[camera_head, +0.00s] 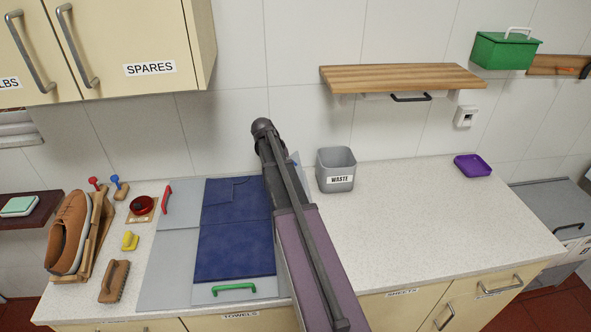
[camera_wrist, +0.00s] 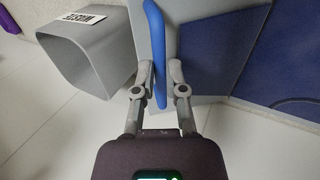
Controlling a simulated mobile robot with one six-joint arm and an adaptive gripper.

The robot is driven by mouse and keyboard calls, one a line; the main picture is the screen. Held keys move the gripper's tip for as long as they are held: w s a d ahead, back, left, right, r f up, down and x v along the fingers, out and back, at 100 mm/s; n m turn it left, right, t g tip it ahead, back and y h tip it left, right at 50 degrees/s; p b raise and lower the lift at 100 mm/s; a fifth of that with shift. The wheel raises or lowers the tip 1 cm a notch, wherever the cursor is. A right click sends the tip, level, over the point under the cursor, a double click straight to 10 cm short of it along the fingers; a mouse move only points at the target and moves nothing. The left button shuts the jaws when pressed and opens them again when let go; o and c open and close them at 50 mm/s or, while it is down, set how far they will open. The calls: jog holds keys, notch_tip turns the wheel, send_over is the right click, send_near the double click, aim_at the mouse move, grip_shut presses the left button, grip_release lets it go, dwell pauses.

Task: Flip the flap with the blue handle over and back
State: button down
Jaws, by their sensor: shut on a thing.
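In the wrist view, my gripper (camera_wrist: 160,78) has its two fingers on either side of the blue handle (camera_wrist: 153,30) and is shut on it. The grey flap (camera_wrist: 190,40) carrying this handle shows just behind it; I cannot tell its exact tilt. In the head view my arm covers the gripper and most of this flap. Only a small pale piece with a bit of blue shows beside the arm near the wall.
A grey waste bin (camera_head: 336,172) stands close beside the gripper. Blue cloth (camera_head: 235,240) covers the board's middle. Other flaps have a red handle (camera_head: 167,198) and a green handle (camera_head: 234,289). A wooden shelf (camera_head: 400,77) hangs above.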

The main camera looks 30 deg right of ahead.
jog(key=w+a+h+b, duration=0.1)
jog(key=w+a, duration=0.2)
jog(key=a, duration=0.4)
jog(key=w+a+g+h+b, duration=0.1)
jog(key=w+a+b, duration=0.1)
jog(key=w+a, duration=0.2)
jog(key=a, duration=0.3)
jog(key=shift+h, duration=0.4)
jog(key=shift+w+r, duration=0.1)
jog(key=shift+w, duration=0.05)
jog(key=c, duration=1)
grip_release()
jog(key=o, duration=0.3)
jog(key=shift+w+a, duration=0.1)
jog(key=shift+g, duration=0.3)
